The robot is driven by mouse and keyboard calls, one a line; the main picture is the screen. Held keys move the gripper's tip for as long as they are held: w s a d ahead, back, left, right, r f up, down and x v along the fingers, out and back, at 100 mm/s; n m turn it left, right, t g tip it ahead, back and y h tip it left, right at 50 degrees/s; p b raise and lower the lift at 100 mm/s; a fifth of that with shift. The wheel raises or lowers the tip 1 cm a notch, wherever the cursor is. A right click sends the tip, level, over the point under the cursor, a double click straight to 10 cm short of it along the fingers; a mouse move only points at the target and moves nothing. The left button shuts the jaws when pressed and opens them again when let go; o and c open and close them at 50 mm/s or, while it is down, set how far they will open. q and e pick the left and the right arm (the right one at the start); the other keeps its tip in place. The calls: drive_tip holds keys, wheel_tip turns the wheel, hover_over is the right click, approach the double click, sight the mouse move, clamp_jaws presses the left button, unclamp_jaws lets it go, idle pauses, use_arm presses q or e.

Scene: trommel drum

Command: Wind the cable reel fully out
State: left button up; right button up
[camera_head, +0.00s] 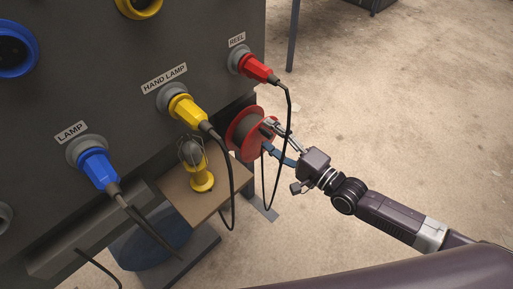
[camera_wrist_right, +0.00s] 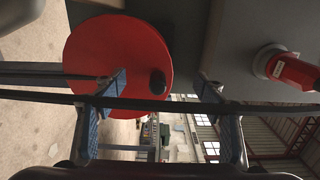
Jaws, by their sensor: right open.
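The cable reel (camera_head: 238,123) is a red drum mounted low at the right end of the grey panel. In the right wrist view its red round face (camera_wrist_right: 105,45) shows a black knob (camera_wrist_right: 157,82) near the rim. My right gripper (camera_head: 268,136) is open in front of the reel. In the right wrist view the knob appears between its blue-padded fingers (camera_wrist_right: 160,98); contact cannot be told. A black cable (camera_head: 289,105) hangs from the red REEL plug (camera_head: 258,70) and crosses in front of the right wrist view. My left gripper is not in view.
The grey panel (camera_head: 130,60) also carries a yellow HAND LAMP plug (camera_head: 187,110) and a blue LAMP plug (camera_head: 97,167) with hanging cables. A yellow hand lamp (camera_head: 202,180) stands on a wooden shelf (camera_head: 226,186) left of the reel.

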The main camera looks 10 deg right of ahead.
drive_tip(key=p+v, duration=0.1)
drive_tip(key=v, duration=0.7)
drive_tip(key=shift+p, duration=0.35)
